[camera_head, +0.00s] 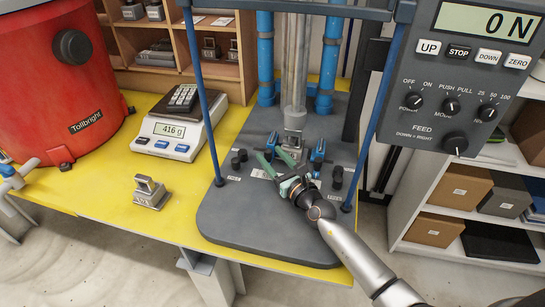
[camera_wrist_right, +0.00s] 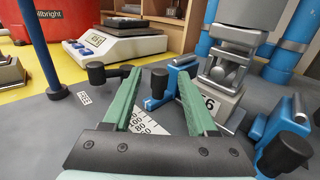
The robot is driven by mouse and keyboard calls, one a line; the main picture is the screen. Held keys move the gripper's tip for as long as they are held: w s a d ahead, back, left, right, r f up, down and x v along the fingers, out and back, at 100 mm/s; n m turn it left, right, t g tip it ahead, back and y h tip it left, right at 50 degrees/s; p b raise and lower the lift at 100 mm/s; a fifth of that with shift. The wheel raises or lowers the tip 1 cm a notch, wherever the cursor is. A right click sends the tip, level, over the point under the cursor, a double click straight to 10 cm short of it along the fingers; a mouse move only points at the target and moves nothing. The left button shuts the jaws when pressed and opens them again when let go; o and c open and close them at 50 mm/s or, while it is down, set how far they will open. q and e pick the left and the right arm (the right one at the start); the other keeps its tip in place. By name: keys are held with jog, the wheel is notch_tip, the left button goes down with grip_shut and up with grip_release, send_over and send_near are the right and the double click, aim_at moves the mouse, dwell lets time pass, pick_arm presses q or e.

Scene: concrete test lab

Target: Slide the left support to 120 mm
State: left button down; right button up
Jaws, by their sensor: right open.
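The left support (camera_wrist_right: 170,82) is a blue bracket with a black knob on the grey machine base (camera_head: 255,242). It stands beyond and between my right gripper's fingertips in the wrist view, and shows behind the fingers in the head view (camera_head: 271,143). My right gripper (camera_wrist_right: 158,76) has green fingers, open and empty, low over the base; I cannot tell whether they touch the support. A white scale strip (camera_wrist_right: 148,123) with numbers lies between the fingers, partly hidden. The matching right support (camera_wrist_right: 289,118) stands farther right. My left gripper is out of view.
A metal fixture with a numbered block (camera_wrist_right: 221,102) stands between the supports. Blue columns and thin rods rise around the base. A control box (camera_head: 465,70) reads 0 N. A balance (camera_head: 178,132), a metal weight (camera_head: 150,193) and a red drum (camera_head: 75,85) stand left.

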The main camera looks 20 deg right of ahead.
jog(key=shift+s, duration=0.1)
jog(key=s, duration=0.4)
jog(key=s+d, duration=0.1)
jog(key=s, duration=0.3)
jog(key=s+d, duration=0.1)
jog(key=s, duration=0.3)
jog(key=shift+s+d, duration=0.1)
jog(key=shift+d, duration=0.15)
